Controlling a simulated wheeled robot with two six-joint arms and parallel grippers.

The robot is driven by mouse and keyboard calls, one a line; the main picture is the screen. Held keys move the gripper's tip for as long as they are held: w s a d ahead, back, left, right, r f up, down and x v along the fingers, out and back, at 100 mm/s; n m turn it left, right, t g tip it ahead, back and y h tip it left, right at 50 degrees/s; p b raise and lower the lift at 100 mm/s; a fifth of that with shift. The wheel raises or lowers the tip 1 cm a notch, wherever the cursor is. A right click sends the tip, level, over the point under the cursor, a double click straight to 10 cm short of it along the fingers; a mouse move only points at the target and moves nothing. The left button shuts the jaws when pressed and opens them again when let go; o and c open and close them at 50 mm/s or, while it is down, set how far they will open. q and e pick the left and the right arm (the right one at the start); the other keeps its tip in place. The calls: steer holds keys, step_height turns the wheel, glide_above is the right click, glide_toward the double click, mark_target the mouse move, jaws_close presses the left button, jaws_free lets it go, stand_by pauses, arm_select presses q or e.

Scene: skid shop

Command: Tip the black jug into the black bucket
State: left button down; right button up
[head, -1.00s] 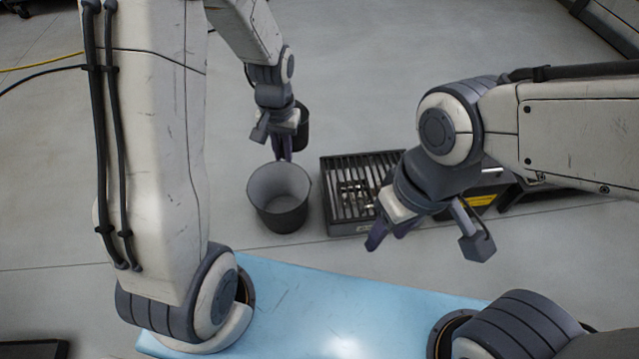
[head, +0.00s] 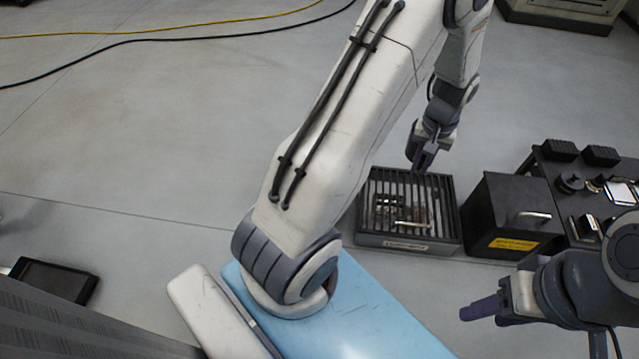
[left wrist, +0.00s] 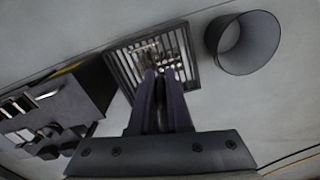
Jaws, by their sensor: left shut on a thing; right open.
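My left gripper (head: 422,168) is over the back part of the slatted black tray, fingers pointing down. Its two fingers stand close together in the left wrist view (left wrist: 160,78). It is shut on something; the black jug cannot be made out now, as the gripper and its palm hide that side. The black bucket (left wrist: 232,60) stands upright on the floor beside the tray in the left wrist view, its mouth open; its contents cannot be told. My arm hides it in the head view. My right gripper (head: 478,312) is open and empty at the lower right, near the blue surface.
The slatted tray (head: 375,240) sits on the floor with small clutter under its bars. A black box (head: 505,200) with a handle and yellow label stands right of it, then a black bench with knobs (head: 560,180). Cables (head: 150,40) cross the back left floor, mostly clear.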

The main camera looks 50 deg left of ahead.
arm_select(q)
steer(key=w+a+f+n+b, duration=0.1)
steer(key=w+a+f+n, duration=0.5)
steer(key=a+f+n, duration=0.2)
steer(key=w+a+f+n+b, duration=0.1)
steer(key=w+a+f+n, duration=0.5)
steer(key=a+f+n, duration=0.3)
steer(key=shift+w+f+n+b, duration=0.35)
steer(key=shift+f+n, duration=1.75)
steer(key=shift+n, duration=1.5)
steer(key=shift+s, duration=0.1)
